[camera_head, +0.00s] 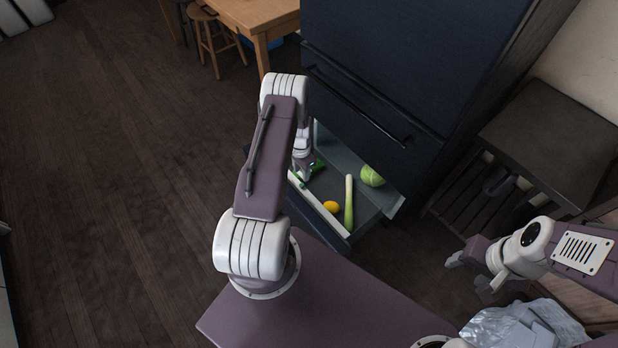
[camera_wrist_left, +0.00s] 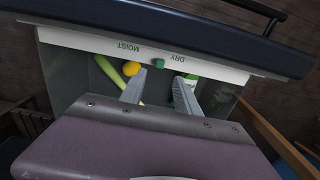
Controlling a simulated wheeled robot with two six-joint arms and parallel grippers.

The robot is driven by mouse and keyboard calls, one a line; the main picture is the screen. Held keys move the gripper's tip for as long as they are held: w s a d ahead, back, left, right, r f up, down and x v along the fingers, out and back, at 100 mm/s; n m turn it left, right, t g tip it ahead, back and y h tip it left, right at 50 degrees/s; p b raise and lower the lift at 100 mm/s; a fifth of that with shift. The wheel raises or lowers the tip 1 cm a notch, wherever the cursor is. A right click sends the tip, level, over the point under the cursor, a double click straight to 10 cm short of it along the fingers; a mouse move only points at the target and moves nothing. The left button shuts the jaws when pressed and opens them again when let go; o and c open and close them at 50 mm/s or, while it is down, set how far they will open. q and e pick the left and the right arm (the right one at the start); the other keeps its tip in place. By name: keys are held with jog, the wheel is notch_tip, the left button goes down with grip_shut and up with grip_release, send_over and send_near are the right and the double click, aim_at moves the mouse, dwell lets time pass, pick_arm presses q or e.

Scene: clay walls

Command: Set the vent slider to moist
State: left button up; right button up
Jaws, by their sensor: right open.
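The vent slider (camera_wrist_left: 160,63) is a small green block on the white strip (camera_wrist_left: 215,69) along the inside of the open drawer's front. It sits between the printed words MOIST and DRY, which appear upside down in the left wrist view. My left gripper (camera_wrist_left: 161,84) is open, its two fingers apart and pointing toward the strip, with the slider beyond the gap and nothing held. In the head view my left gripper (camera_head: 302,174) reaches down at the drawer's left end, and the slider cannot be made out clearly. My right gripper (camera_head: 470,272) is open and empty, away from the drawer.
The drawer (camera_head: 396,204) extends from a dark blue fridge (camera_head: 385,55). It holds a green cabbage (camera_head: 372,176), a leek (camera_head: 349,203), a yellow lemon (camera_head: 331,207) and a green item near my left gripper. A dark side table (camera_head: 555,135) stands right. Open floor lies left.

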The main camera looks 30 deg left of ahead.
aim_at(302, 184)
pick_arm(q)
notch_tip(302, 184, down, 8)
jog(key=b, duration=0.3)
jog(key=shift+f, duration=0.2)
grip_shut()
dwell(0.6)
dwell(0.5)
